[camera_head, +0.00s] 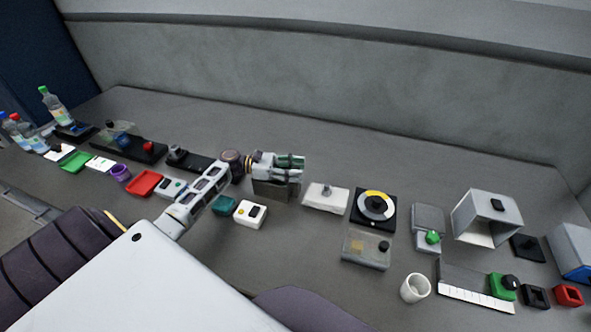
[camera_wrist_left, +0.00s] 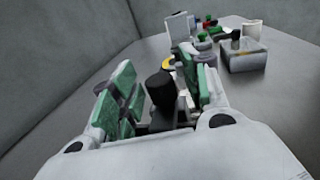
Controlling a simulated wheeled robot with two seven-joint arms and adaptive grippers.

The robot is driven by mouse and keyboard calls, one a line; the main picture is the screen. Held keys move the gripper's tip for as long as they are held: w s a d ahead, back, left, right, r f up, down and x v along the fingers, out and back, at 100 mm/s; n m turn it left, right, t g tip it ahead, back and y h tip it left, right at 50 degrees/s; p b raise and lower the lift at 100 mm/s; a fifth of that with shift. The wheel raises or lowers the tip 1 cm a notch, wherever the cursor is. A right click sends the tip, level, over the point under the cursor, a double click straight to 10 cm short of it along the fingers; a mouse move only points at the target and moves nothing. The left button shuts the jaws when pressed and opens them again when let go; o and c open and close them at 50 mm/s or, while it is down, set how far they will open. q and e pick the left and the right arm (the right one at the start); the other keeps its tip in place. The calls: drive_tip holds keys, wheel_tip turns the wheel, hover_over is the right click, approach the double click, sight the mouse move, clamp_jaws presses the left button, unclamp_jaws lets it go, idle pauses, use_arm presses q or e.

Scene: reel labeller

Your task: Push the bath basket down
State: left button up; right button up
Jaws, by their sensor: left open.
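The bath is most likely the grey metal box (camera_head: 282,191) on the table in the head view, directly under my left gripper. My left gripper (camera_head: 290,167) reaches in from the left, with its green-padded fingers over the box's top. In the left wrist view, the fingers are apart. A black rounded knob (camera_wrist_left: 161,89) shows between them, probably the basket's handle. I cannot tell whether the fingers touch it. The basket itself is hidden by the gripper and the box. My right gripper is not in view.
A white block (camera_head: 325,197) and a black dial with a yellow-and-white disc (camera_head: 373,208) stand right of the box. The table behind the box is clear.

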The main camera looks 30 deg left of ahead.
use_arm(q)
drive_tip(key=shift+r, duration=4.95)
drive_tip(key=shift+f, duration=0.1)
